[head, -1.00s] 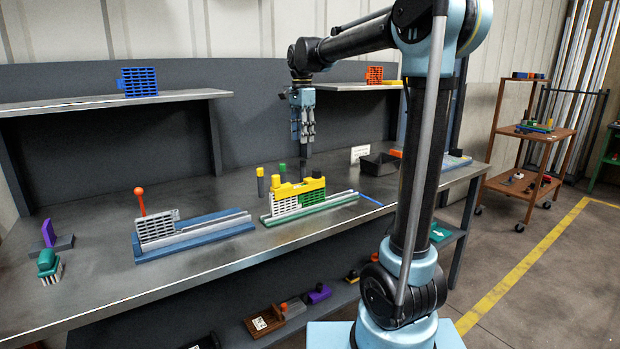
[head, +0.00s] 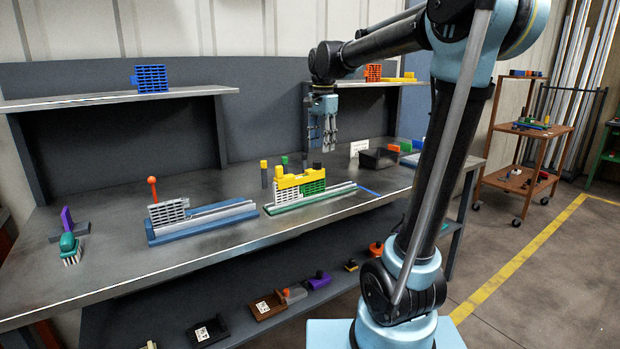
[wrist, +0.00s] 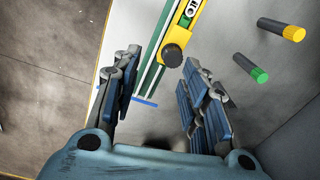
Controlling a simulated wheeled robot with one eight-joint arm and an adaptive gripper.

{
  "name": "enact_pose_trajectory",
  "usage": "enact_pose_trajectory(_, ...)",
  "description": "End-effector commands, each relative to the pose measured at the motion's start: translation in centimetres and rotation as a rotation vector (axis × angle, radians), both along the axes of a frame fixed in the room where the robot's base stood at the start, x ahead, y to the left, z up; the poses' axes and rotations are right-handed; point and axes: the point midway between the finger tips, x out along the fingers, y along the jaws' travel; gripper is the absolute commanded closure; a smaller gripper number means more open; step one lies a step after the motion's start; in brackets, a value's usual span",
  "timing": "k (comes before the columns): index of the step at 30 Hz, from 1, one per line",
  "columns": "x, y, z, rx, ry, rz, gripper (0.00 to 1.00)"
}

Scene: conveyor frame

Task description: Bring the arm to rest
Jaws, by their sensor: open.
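My gripper (head: 323,148) hangs from my arm over the back right part of the workbench (head: 110,265), fingers pointing down. In the wrist view its two fingers (wrist: 160,100) stand wide apart with nothing between them. The green-based conveyor frame (head: 310,199) with its yellow top piece (head: 299,180) stands on the bench, in front of and to the left of my gripper. In the wrist view the yellow piece (wrist: 181,34) with a dark knob lies beyond the fingertips, apart from them.
A blue-based frame (head: 203,223) with an orange-knobbed lever (head: 152,181) stands left on the bench. Yellow-topped (head: 264,165) and green-topped (head: 285,160) pegs stand behind the green frame. A black bin (head: 378,158) sits to the right. Raised shelves (head: 120,101) run along the back.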

Motion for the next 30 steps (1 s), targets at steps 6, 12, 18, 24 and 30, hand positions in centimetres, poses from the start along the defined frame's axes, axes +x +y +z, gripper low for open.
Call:
enact_pose_trajectory(6,-5.0,-4.2,-2.7,-0.001,-0.03,0.137,0.6)
enact_pose_trajectory(12,-9.9,-7.6,-6.2,-0.01,-0.061,0.281,0.6)
enact_pose_trajectory(18,-14.8,-10.4,-10.4,-0.026,-0.091,0.426,0.6)
enact_pose_trajectory(24,-19.5,-12.7,-15.3,-0.05,-0.119,0.568,0.6)
enact_pose_trajectory(30,-23.6,-14.3,-20.4,-0.079,-0.143,0.704,0.6)
